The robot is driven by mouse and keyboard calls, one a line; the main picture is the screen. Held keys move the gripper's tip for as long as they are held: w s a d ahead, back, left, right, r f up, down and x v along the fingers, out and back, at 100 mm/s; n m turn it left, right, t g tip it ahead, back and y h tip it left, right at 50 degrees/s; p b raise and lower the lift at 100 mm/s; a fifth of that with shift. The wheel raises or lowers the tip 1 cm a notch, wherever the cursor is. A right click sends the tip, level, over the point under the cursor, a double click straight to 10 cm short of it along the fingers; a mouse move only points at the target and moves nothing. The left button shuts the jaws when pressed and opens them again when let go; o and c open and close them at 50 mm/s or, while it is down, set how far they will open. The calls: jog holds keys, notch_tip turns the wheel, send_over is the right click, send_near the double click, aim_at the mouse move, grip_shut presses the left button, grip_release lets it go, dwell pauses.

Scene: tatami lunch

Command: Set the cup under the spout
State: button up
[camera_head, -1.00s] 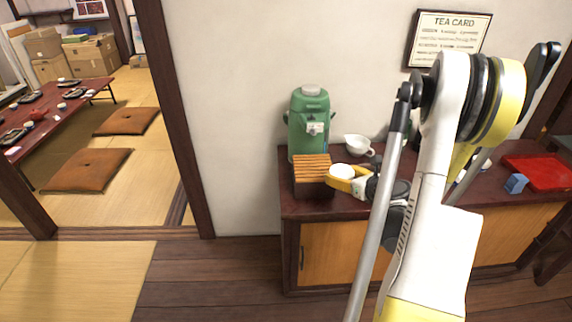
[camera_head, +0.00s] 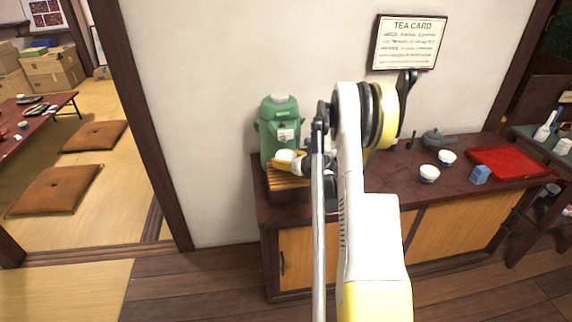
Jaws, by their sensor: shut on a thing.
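A green dispenser pot (camera_head: 280,133) stands at the left end of the dark red cabinet top. Its spout side faces me, but the spout itself is hard to make out. A slatted wooden stand (camera_head: 287,182) sits in front of it. My gripper (camera_head: 291,160) is shut on a white cup (camera_head: 285,155) just above the stand and in front of the pot. Whether the cup touches the slats is unclear. My arm hides what lies directly behind it.
Two white-and-blue cups (camera_head: 429,173) (camera_head: 447,157), a dark teapot (camera_head: 432,139), a blue block (camera_head: 480,175) and a red tray (camera_head: 508,161) occupy the right of the cabinet top. A tea card (camera_head: 408,42) hangs on the wall. The dark floor in front is clear.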

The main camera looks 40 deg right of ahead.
jog(key=shift+f, duration=0.55)
jog(key=shift+f, duration=0.25)
jog(key=o, duration=1.2)
jog(key=shift+o, duration=0.2)
jog(key=shift+r, duration=0.1)
